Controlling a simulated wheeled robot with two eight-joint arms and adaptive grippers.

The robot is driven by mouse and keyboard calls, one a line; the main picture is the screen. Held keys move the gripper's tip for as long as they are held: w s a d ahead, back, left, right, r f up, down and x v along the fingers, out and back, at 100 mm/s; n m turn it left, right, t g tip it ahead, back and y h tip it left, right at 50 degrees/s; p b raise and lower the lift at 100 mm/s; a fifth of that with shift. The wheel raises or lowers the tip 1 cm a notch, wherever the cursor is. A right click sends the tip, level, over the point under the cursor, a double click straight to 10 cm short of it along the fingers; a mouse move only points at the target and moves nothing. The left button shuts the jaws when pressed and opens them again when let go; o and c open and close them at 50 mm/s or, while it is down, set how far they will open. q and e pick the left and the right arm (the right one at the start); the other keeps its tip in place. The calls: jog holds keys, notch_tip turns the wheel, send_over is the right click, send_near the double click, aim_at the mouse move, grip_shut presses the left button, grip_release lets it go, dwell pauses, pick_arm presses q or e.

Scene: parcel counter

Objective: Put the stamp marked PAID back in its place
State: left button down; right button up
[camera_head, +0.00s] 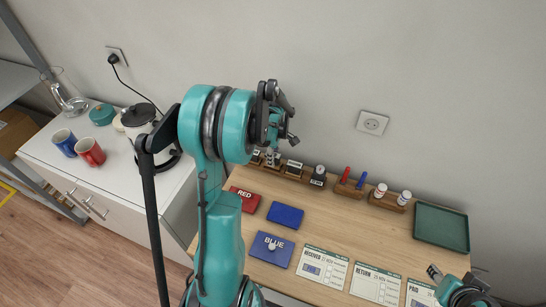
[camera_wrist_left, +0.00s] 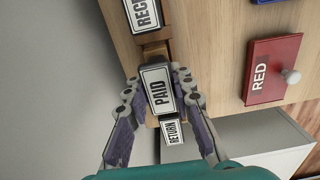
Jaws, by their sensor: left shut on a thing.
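The stamp marked PAID (camera_wrist_left: 158,92) shows in the left wrist view with its label facing the camera. My left gripper (camera_wrist_left: 157,86) is shut on it, one finger on each side. The stamp is in line with the wooden stamp rack (camera_wrist_left: 156,49), between the RECE... stamp (camera_wrist_left: 142,14) and the RETURN stamp (camera_wrist_left: 173,131). I cannot tell whether its base touches the rack. In the head view my left gripper (camera_head: 284,125) is above the rack's left part, and I cannot make out the PAID stamp there. My right gripper (camera_head: 455,284) is at the lower right, its jaw opening unclear.
The red pad (camera_head: 244,200), open blue pad (camera_head: 286,215) and BLUE lid (camera_head: 271,249) lie in front of the rack. Parcel cards (camera_head: 324,267) line the front edge. Racks with markers (camera_head: 346,176) and bottles (camera_head: 380,190), then a green tray (camera_head: 441,227), stand to the right.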

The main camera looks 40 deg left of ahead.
pick_arm(q)
jog(key=shift+f+b, duration=0.5)
jog(key=shift+f, duration=0.15)
jog(key=c, duration=1.5)
grip_release()
jog(key=shift+r+p, duration=1.95)
jog(key=shift+r, duration=0.7)
